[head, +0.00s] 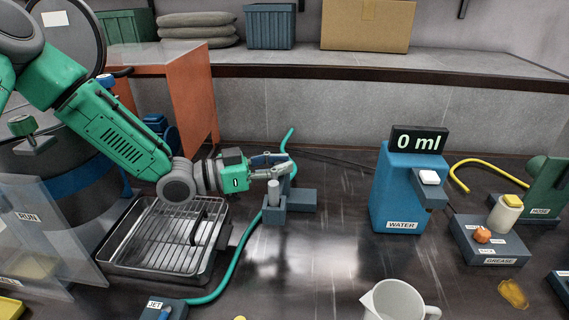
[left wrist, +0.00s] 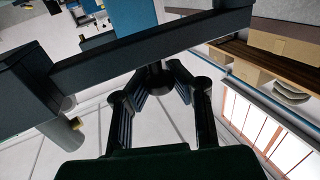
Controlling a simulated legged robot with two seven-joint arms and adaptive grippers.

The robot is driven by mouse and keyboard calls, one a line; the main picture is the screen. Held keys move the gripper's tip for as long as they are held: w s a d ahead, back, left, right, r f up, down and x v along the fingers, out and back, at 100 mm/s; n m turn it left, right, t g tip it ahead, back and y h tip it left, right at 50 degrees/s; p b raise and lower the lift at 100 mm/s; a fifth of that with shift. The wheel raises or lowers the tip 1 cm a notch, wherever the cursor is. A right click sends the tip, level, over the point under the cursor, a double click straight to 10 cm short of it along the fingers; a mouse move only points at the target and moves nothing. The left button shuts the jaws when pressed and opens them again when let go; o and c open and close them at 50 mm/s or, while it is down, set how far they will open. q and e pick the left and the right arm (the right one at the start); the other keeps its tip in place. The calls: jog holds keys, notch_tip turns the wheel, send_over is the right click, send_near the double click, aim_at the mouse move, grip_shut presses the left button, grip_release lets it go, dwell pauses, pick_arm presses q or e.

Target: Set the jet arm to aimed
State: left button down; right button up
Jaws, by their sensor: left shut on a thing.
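The jet arm (head: 274,212) is a grey-blue fixture with a pale upright cylinder and a low base, right of the metal tray in the head view. A green hose (head: 237,258) runs past it. My left gripper (head: 278,164) reaches in from the left and is shut on its upper part. In the left wrist view the dark fingers (left wrist: 160,78) converge at a long dark bar (left wrist: 150,50) crossing the picture; the exact contact is hard to see. A box labelled JET (head: 160,307) stands at the bottom left. My right gripper is not in view.
A metal tray with a rack (head: 165,240) lies below my left arm. A clear panel labelled RUN (head: 45,235) stands left. The blue WATER dispenser (head: 405,190), its display reading 0 ml, stands right. A white mug (head: 393,302) is in front. The bench between is clear.

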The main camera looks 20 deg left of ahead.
aim_at(278, 162)
pick_arm(q)
jog(key=c, duration=1.4)
grip_release()
jog(key=shift+s+a+f, duration=0.15)
jog(key=shift+f, duration=0.05)
jog(key=shift+o, duration=0.2)
jog(key=shift+a+r, duration=0.1)
jog(key=shift+a, duration=0.2)
jog(key=shift+r, duration=0.4)
notch_tip(278, 162, up, 8)
jog(key=shift+d+r, duration=0.1)
jog(key=shift+a+r, duration=0.25)
jog(key=shift+r, duration=0.15)
jog(key=shift+d, duration=0.15)
